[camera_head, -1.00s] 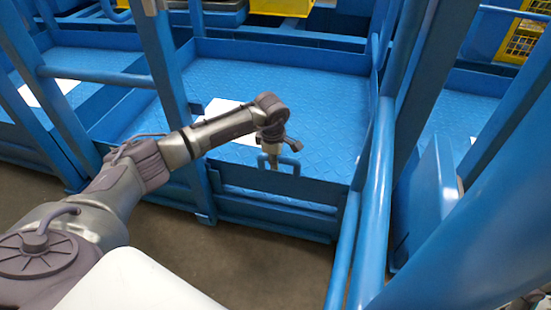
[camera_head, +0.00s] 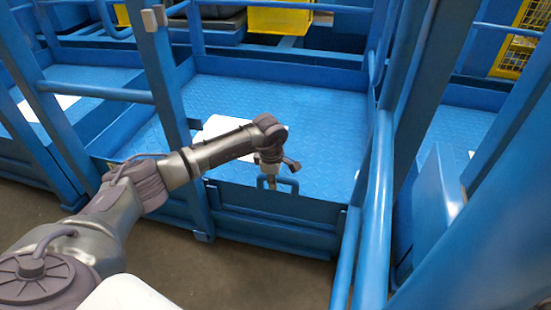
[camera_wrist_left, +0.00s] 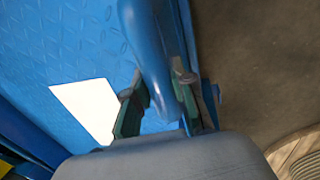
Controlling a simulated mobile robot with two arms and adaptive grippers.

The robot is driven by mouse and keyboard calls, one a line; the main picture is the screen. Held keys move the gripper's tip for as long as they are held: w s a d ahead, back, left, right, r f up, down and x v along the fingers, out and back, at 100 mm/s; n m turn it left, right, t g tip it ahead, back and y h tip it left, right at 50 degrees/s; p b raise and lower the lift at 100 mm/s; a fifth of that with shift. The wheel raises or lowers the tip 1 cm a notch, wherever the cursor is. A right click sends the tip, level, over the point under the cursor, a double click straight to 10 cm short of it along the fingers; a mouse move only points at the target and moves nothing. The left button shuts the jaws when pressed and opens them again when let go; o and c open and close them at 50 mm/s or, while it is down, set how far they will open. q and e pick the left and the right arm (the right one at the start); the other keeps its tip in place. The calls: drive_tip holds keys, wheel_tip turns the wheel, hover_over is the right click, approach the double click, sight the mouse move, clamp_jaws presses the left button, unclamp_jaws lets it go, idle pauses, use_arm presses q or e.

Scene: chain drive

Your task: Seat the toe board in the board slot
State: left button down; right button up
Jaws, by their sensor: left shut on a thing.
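The toe board (camera_head: 315,205) is a blue plate with a loop handle (camera_head: 293,183) on its top edge. It stands upright across the front of the blue platform bay. My left gripper (camera_head: 271,183) is shut on the handle from above. In the left wrist view the green-padded fingers (camera_wrist_left: 160,108) sit on either side of the blue handle (camera_wrist_left: 147,45). A lower blue panel (camera_head: 275,232) runs below the board, where the board slot appears to be. The board's lower edge meets or overlaps this panel; I cannot tell how deep it sits. My right gripper is out of view.
The blue tread-plate floor (camera_head: 310,125) behind the board is clear except for a white sheet (camera_head: 222,126). Blue posts (camera_head: 165,80) and a handrail (camera_head: 375,220) flank the bay. A yellow crate (camera_head: 280,18) stands at the back.

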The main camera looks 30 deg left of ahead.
use_arm(q)
drive_tip(key=shift+w, duration=0.15)
idle(0.3)
drive_tip(key=c, duration=0.9)
unclamp_jaws()
drive_tip(key=shift+s+f, duration=0.3)
wheel_tip(320, 180, up, 12)
drive_tip(key=s, duration=0.2)
drive_tip(key=shift+d+r, duration=0.25)
drive_tip(key=shift+f, duration=0.15)
